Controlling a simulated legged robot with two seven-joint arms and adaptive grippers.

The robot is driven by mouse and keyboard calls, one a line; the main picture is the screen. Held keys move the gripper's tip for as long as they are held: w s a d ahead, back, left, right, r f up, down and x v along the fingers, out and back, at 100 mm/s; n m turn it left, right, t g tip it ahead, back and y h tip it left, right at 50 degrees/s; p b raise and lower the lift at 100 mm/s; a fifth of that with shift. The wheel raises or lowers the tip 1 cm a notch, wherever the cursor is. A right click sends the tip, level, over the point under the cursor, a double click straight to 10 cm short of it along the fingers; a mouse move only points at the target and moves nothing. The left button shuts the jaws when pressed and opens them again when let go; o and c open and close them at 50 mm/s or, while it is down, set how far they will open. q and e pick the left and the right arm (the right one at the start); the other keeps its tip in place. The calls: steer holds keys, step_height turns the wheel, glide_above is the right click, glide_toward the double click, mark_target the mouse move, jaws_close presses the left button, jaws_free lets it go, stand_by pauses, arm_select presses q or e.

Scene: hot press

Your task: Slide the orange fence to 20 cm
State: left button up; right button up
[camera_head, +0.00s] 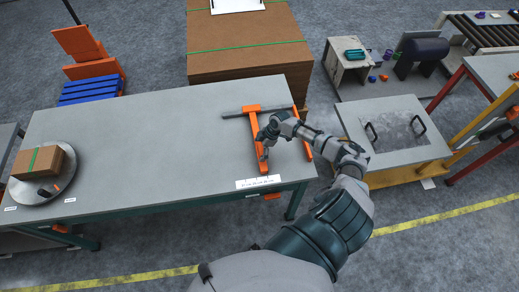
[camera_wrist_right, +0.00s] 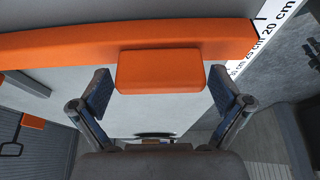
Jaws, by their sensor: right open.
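The orange fence (camera_head: 257,140) lies across the right end of the grey table, attached at its far end to a dark rail (camera_head: 235,113). In the right wrist view the fence bar (camera_wrist_right: 60,45) crosses the top, with an orange block-shaped handle (camera_wrist_right: 160,71) on its side. My right gripper (camera_head: 264,150) is at the fence's right side. In the wrist view its open fingers (camera_wrist_right: 160,92) stand on either side of the handle, with gaps. A white scale (camera_head: 258,182) lies at the fence's near end; "25 cm" and "20 cm" are readable on it (camera_wrist_right: 272,35). My left gripper is not in view.
A second orange bar (camera_head: 302,133) stands at the table's right edge, right of the fence. A cardboard box (camera_head: 38,162) sits on a round plate at the table's left. The table middle (camera_head: 150,135) is clear.

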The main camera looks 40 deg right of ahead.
steer(key=v, duration=1.1)
steer(key=shift+r, duration=0.35)
steer(key=shift+d+f, duration=0.1)
steer(key=shift+d, duration=0.05)
